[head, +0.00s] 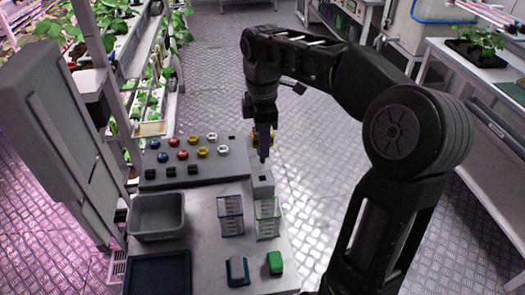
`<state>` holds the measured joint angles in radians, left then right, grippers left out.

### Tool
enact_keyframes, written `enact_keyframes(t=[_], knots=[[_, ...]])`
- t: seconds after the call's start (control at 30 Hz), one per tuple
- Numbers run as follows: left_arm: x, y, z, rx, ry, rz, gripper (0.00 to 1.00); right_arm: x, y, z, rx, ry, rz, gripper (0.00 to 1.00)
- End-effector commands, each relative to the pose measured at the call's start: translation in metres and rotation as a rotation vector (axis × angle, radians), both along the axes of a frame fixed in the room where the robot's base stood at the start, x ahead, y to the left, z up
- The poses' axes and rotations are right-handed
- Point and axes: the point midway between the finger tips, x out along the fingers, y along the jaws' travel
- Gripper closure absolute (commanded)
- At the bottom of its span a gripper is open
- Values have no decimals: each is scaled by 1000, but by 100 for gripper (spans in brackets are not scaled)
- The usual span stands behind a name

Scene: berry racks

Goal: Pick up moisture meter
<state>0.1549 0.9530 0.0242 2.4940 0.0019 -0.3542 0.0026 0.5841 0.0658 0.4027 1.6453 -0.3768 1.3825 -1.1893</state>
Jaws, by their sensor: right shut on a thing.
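My right gripper (263,154) points down over the right side of the work table. It is shut on a small dark thing with yellow sides (262,137), which appears to be the moisture meter. The gripper's fingers and wrist hide much of it. Just below it stands a light grey block (263,187) with a slot in its top. I cannot tell whether the held thing touches this block. My left gripper is not in view.
The table holds a grey panel (208,167) with several coloured knobs, a grey bin (157,217), two clear containers (230,215) (267,218), a blue item (237,271), a green item (275,263) and a dark tray (157,274). Plant racks (165,75) stand left. Floor beyond is clear.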

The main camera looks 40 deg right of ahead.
Motion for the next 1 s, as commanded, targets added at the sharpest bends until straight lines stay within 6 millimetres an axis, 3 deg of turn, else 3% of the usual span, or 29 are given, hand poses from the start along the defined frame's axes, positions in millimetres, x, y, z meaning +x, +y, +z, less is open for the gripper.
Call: enact_keyframes(t=[1.0], knots=[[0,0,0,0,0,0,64,4,3,-2,1,0,-28,100]])
